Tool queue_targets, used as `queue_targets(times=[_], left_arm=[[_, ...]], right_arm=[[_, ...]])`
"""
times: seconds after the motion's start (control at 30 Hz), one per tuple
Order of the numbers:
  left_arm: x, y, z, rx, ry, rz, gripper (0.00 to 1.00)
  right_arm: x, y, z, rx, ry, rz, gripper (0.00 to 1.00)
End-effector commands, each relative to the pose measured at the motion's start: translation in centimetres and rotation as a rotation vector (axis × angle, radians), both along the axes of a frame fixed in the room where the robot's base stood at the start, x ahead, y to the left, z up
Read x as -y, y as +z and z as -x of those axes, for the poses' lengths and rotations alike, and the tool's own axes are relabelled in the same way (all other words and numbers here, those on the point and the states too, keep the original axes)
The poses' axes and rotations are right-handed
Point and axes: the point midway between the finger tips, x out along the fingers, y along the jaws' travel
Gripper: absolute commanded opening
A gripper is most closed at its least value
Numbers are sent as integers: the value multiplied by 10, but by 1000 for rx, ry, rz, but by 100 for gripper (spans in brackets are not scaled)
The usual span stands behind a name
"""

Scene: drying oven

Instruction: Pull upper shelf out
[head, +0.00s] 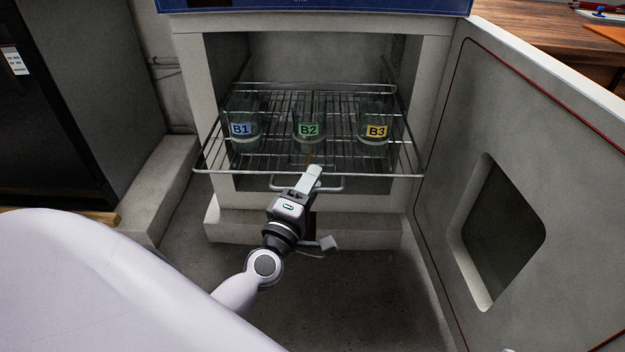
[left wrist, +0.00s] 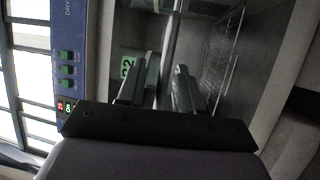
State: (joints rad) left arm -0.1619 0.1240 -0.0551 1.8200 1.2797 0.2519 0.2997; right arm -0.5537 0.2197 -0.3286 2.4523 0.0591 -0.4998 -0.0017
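The upper shelf (head: 213,164) is a wire rack that juts out of the open oven past its front frame. Three glass beakers stand upright on it: B1 (head: 243,138), B2 (head: 309,136) and B3 (head: 375,138). A U-shaped wire handle (head: 335,187) is at the middle of its front. My left gripper (head: 313,174) is at this handle and covers part of it. My right gripper is out of view.
The oven door (head: 430,170) stands open on the right, with a window opening. A dark cabinet (head: 60,110) stands at the left. A wooden bench (head: 540,30) is behind the door. The floor (head: 350,290) before the oven is clear except for my arm.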

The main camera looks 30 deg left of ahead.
Motion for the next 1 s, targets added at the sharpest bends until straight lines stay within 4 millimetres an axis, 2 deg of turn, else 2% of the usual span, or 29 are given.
queue_targets(times=[0.2,0.43,0.6,1.0], left_arm=[[5,-6,31,-3,-1,-3,35],[9,-9,55,0,1,-3,35],[9,-10,62,3,0,-3,35],[9,-10,61,3,1,-2,35]], right_arm=[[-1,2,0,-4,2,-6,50],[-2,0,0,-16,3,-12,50],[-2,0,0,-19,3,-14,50],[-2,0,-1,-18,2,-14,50]])
